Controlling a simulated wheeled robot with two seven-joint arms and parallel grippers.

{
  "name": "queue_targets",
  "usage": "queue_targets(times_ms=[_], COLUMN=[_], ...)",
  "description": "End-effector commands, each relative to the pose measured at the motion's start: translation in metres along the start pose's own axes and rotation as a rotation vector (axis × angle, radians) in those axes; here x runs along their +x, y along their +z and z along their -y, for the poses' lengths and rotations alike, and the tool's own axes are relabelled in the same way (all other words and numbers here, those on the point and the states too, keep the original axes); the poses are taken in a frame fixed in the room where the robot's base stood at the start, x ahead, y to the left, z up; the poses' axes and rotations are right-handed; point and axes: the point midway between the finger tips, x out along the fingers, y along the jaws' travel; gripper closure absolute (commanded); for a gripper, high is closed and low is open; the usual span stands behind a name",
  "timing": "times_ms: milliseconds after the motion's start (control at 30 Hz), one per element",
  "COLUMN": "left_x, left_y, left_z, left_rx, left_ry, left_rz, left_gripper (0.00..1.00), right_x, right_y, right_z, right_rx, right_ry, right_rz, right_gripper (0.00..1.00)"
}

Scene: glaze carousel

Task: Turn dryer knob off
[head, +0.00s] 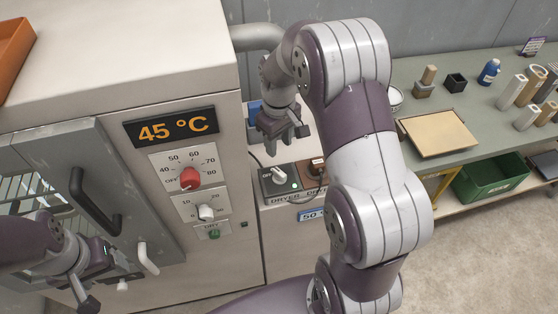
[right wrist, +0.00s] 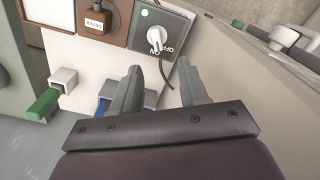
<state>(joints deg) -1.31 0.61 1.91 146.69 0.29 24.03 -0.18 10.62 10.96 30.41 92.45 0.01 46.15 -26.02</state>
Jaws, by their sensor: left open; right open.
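The dryer knob (head: 279,176) is a white knob on a dark grey panel at the low unit right of the cabinet. In the right wrist view the knob (right wrist: 156,37) stands beside ON and OFF lettering, with a green light near it; which mark it points to is hard to tell. My right gripper (head: 283,143) is open and empty, above and apart from the knob. Its two fingers (right wrist: 162,84) show apart in the right wrist view, with the knob beyond them. My left gripper (head: 108,284) is open in front of the cabinet door, lower left.
The cabinet carries a 45 °C display (head: 171,128), a red knob (head: 189,179) and another white knob (head: 206,212). A brown socket panel (head: 318,168) with a plug adjoins the dryer panel. A dark cable (right wrist: 167,72) hangs near my right fingers. A green-topped table (head: 455,105) stands right.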

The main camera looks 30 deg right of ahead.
Motion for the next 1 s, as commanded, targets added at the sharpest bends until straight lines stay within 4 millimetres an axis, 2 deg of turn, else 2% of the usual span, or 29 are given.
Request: queue_targets(times_ms=[67,167,400,600,733,967,1000], left_x=[-0.004,-0.005,-0.015,-0.018,-0.019,-0.019,-0.019], left_y=[0.000,-0.001,-0.002,-0.002,-0.002,-0.002,-0.002], left_z=[0.000,0.000,0.000,0.000,0.000,0.000,0.000], left_rx=[0.000,0.000,0.000,0.000,0.000,0.000,0.000], left_ry=[0.000,0.000,0.000,0.000,0.000,0.000,0.000], left_rz=[0.000,0.000,0.000,0.000,0.000,0.000,0.000], left_gripper=[0.31,0.31,0.31,0.31,0.31,0.31,0.31], right_x=[0.003,0.020,0.081,0.116,0.124,0.125,0.125], right_y=[-0.003,-0.003,-0.003,-0.004,-0.004,-0.004,-0.004], right_z=[-0.005,-0.005,-0.005,-0.005,-0.005,-0.005,-0.005], right_rx=[-0.017,-0.022,-0.020,-0.020,-0.020,-0.019,-0.019], right_ry=[-0.002,-0.004,-0.003,-0.001,0.000,0.000,0.000], right_rz=[0.005,0.009,0.007,0.003,0.001,0.001,0.001], right_gripper=[0.56,0.56,0.56,0.56,0.56,0.56,0.69])
